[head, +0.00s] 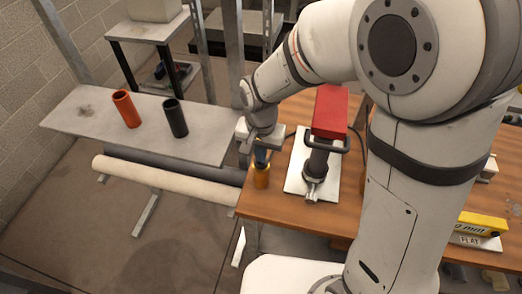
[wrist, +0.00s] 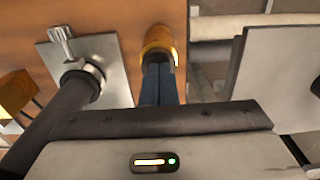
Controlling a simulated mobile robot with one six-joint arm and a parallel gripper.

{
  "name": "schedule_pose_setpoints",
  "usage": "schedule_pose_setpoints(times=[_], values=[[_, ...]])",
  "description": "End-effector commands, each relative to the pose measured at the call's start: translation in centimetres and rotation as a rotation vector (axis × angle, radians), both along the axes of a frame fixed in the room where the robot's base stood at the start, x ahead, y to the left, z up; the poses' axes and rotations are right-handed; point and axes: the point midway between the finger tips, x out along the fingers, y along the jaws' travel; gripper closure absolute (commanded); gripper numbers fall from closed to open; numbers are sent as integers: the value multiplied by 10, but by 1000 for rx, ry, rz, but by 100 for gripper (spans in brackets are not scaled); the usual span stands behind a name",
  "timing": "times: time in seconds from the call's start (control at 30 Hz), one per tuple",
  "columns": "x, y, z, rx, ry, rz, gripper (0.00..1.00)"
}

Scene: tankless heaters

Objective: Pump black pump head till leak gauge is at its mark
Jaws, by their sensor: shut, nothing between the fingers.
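A black cylinder with a looped black handle (head: 318,160) stands on a white plate on the wooden table, with a red block (head: 331,112) at its upper end. It looks like the pump, but I cannot tell which part is the pump head. In the wrist view, the black cylinder (wrist: 45,125) and a silver fitting (wrist: 64,45) show at left. My gripper (head: 261,164) is shut and empty, left of the plate. Its blue fingers (wrist: 158,68) point at a brass-coloured cylinder (wrist: 158,40); I cannot tell whether they touch. No gauge reading or mark is legible.
A grey bench (head: 150,140) at left holds an orange tube (head: 126,109) and a black tube (head: 175,118). Rolls (head: 165,178) lie below it. A yellow box (head: 482,225) sits at right. My arm hides much of the table's right side.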

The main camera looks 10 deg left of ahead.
Motion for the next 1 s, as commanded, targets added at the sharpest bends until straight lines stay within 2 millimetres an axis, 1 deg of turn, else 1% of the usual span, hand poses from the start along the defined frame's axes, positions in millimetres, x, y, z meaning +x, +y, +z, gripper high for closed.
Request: schedule_pose_setpoints(times=[0.03,0.23,0.37,0.47,0.6,0.67,0.8,0.9,1.0], values=[[-2,-1,-3,-5,9,0,100],[-3,-2,-4,-8,12,0,100],[-3,-2,2,-8,12,0,100],[-3,-3,16,-6,10,-1,100],[-2,-3,46,-3,4,-3,100],[-1,-2,53,0,0,-2,100],[-1,-1,86,2,-3,-1,100],[-1,-1,107,2,-2,-1,100],[-1,-1,123,1,-1,-1,100]])
